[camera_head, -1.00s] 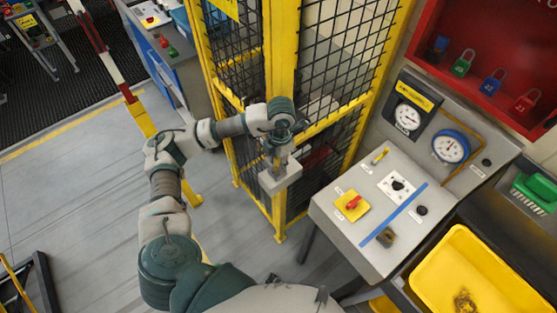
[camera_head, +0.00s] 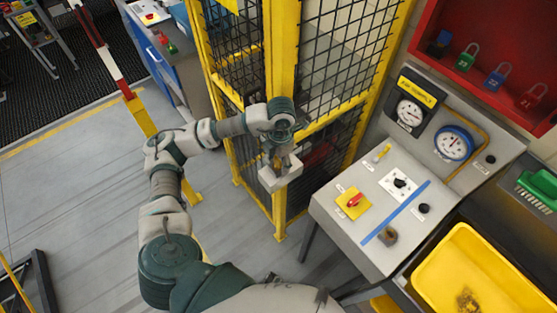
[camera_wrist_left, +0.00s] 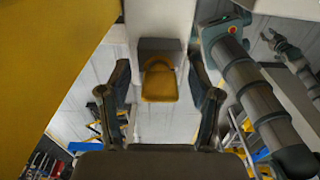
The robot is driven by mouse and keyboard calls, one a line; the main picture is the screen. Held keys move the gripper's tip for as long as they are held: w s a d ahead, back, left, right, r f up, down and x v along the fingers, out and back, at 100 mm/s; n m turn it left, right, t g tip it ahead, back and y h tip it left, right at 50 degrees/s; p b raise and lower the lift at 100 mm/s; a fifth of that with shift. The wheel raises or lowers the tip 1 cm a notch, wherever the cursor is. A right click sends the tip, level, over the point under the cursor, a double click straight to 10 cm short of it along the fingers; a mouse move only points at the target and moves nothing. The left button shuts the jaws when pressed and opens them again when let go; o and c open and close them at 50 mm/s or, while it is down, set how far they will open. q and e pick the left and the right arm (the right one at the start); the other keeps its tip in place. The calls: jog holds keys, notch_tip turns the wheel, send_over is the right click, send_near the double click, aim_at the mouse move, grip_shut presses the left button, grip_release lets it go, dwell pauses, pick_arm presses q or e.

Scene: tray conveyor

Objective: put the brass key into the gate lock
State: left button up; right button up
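The gate lock (camera_head: 281,179) is a pale grey box on the yellow gate post. The wrist view shows a grey block (camera_wrist_left: 160,48) with the yellow-brown bow of the brass key (camera_wrist_left: 160,82) against it. How deep the key sits cannot be seen. My left gripper (camera_head: 277,160) is over the lock in the head view. In the left wrist view its two fingers (camera_wrist_left: 160,100) are spread on either side of the key, with visible gaps. A small clawed hand, apparently my right gripper (camera_wrist_left: 276,42), shows far off at upper right of that view, too small to read.
The yellow mesh gate (camera_head: 335,50) stands behind the lock. A grey control panel (camera_head: 340,230) with a red switch and gauges (camera_head: 411,112) is to the right, a yellow bin (camera_head: 480,255) beyond it. A red-white barrier (camera_head: 105,50) stands left. Open floor (camera_head: 80,200) lies left.

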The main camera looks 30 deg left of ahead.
pick_arm(q)
notch_tip(320, 180, up, 12)
jog(key=shift+w, duration=0.35)
jog(key=shift+s+f, duration=0.1)
jog(key=shift+f, duration=0.05)
dwell(0.6)
